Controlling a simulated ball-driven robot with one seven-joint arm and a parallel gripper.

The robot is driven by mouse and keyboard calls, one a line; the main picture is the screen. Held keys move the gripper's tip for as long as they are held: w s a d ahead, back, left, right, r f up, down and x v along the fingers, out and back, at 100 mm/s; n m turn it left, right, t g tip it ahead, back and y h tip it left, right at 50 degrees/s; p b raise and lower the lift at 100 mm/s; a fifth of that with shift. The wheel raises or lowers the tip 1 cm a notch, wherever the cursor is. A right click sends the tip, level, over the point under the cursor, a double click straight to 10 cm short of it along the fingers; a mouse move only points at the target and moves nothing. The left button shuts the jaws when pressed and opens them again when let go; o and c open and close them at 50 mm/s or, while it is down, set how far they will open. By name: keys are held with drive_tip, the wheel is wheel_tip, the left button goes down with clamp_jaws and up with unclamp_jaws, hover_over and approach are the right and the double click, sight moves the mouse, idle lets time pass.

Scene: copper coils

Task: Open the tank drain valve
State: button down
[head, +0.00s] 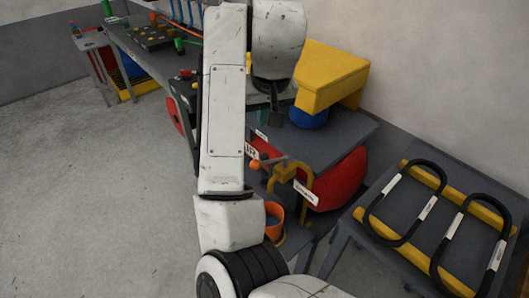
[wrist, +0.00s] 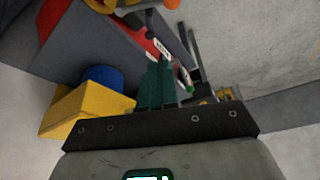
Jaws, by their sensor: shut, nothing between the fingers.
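A red tank (head: 345,182) sits under a grey top at the middle right; it also shows at the top of the wrist view (wrist: 112,28). In front of it is a yellow-brown pipe (head: 285,171) with a small orange-tipped lever (head: 256,164), likely the drain valve; whether it is open I cannot tell. A white tag (head: 306,192) hangs beside it. An orange bucket (head: 273,220) stands below, partly hidden by my arm. My gripper (head: 277,119) is above and behind the valve, apart from it. In the wrist view its green fingers (wrist: 157,85) are shut and empty.
A workbench (head: 150,45) runs along the back left. The floor at left is clear.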

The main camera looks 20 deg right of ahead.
wheel_tip(320, 180, down, 10)
drive_tip(key=shift+s, duration=0.2)
idle(0.6)
drive_tip(key=shift+w, duration=0.15)
